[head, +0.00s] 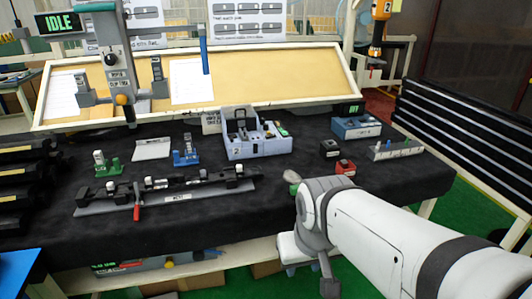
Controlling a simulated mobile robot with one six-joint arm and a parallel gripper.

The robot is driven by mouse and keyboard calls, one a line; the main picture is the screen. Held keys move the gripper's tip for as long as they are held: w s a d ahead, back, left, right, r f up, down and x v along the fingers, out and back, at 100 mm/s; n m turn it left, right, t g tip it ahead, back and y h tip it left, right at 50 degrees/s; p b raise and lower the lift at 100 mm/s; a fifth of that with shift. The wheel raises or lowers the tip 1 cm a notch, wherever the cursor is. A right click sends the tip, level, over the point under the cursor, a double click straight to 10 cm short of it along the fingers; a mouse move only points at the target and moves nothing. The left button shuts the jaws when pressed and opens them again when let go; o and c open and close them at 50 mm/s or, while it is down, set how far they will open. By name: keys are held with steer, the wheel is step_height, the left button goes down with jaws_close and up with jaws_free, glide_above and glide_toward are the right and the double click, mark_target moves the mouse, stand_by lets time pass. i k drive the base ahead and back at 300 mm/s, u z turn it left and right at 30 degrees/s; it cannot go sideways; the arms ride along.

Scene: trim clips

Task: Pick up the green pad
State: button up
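Several green things are in the head view, and I cannot tell for sure which is the green pad. A small flat green piece (283,132) lies at the right side of the pale blue tray box (258,150) marked 2. A green block (107,168) with a pale cylinder stands at the left of the black table. A rounded grey-green piece (292,176) shows just above my arm's wrist. My white arm comes in from the lower right, its wrist at the table's front edge. My gripper's fingers cannot be made out, and neither can their opening.
A dark rail fixture (165,198) with a red handle lies at the front left. A blue fixture (186,155), a blue box (356,127), a red block (345,167) and a grey strip (396,149) stand on the table (225,222). Black drawers flank it.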

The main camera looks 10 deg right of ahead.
mark_target(294, 188)
steer(key=i, duration=0.9)
